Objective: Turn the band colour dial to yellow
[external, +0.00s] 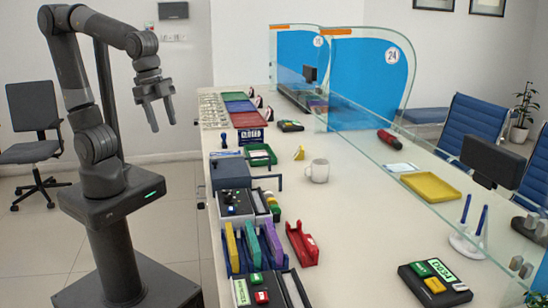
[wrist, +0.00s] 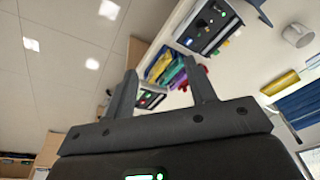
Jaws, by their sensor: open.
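A dark control panel (external: 236,203) with small knobs and lit buttons lies on the counter's near left edge, in front of a blue-grey box. It also shows at the top of the wrist view (wrist: 209,27), with a black knob and a green light. The band colour dial is probably one of these knobs, but it is too small to tell which, or what colour it points to. My gripper (external: 162,126) hangs open and empty to the left of the counter, well above and apart from the panel. Its two fingers (wrist: 160,66) stand apart in the wrist view.
A glass screen (external: 400,185) runs along the counter. The air around my gripper is free.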

